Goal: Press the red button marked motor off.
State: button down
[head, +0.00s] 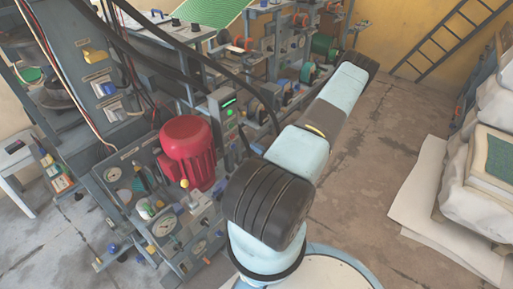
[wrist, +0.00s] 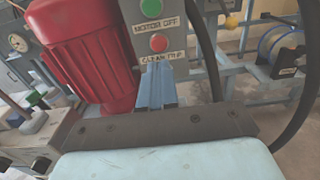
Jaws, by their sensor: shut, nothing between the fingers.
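The red button (wrist: 158,43) sits on a grey control box (wrist: 128,10) in the wrist view. A label reading "MOTOR OFF" (wrist: 160,25) is just above it, and one reading "CLEAR TRIP" (wrist: 161,58) is just below. A green button (wrist: 151,8) is higher on the same box. My gripper (wrist: 157,72) is shut and empty, its blue-grey fingertips just below the lower label in the picture. I cannot tell how far they are from the box. The control box also shows in the head view (head: 216,105), where I cannot make out my gripper.
A red motor (wrist: 82,55) stands close left of the box, also in the head view (head: 188,150). A black hose (wrist: 205,40) runs close on the right. Frame bars and a labelled reel (wrist: 281,52) are further right. Open floor (head: 365,190) lies right of my arm.

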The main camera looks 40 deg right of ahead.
aim_at(233, 134)
jog(key=w, duration=0.3)
jog(key=w+a, duration=0.1)
jog(key=w, duration=0.7)
jog(key=shift+a, duration=0.3)
jog(key=shift+w+a+r, duration=0.1)
jog(key=shift+w+a, duration=0.05)
jog(key=shift+w, duration=0.45)
jog(key=shift+w+r, duration=0.2)
jog(key=shift+w, duration=0.1)
jog(key=shift+s+f, duration=0.25)
jog(key=shift+s, duration=0.35)
jog(key=s+d, duration=0.2)
jog(key=s, duration=1.2)
jog(key=shift+d, duration=0.15)
jog(key=shift+f, duration=0.1)
